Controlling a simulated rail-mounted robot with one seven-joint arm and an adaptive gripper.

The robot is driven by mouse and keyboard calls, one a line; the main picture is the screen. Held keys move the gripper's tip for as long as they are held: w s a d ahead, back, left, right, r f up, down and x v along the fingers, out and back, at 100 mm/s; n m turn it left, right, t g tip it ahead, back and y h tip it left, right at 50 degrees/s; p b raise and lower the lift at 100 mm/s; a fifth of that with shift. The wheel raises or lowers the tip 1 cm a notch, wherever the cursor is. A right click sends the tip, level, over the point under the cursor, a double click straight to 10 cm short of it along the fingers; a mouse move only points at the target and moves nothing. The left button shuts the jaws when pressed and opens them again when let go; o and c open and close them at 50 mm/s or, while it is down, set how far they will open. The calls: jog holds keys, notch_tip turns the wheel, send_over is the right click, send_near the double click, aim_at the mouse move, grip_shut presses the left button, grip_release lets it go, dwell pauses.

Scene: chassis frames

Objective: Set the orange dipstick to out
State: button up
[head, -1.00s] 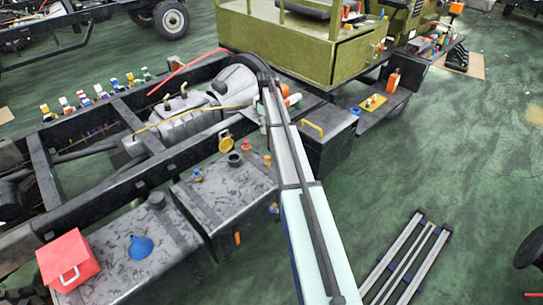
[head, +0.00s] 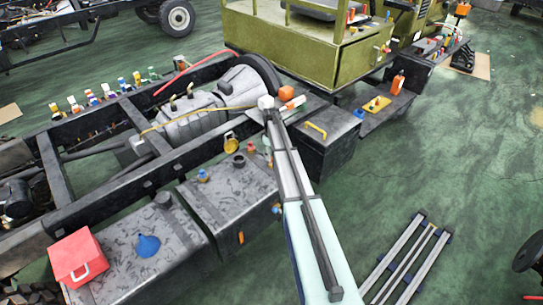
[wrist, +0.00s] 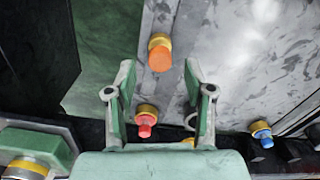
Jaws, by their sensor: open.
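An orange knob (wrist: 160,55) on a yellow collar, which looks like the orange dipstick, stands at the edge of a mottled grey tank in the wrist view. It appears seated against its collar. My gripper (wrist: 160,78) is open, its two green fingers apart. The knob shows just beyond and between the fingertips, with nothing held.
A red-orange knob (wrist: 146,121) shows between the fingers nearer the palm. A blue knob (wrist: 261,133) is at the right. In the head view a yellow-capped filler (head: 231,142), a dark neck (head: 238,160) and a blue cap (head: 202,176) stand on the tank.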

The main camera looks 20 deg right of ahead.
jog(key=shift+f, duration=1.3)
grip_shut()
notch_tip(320, 180, up, 8)
jog(key=shift+r, duration=0.2)
grip_release()
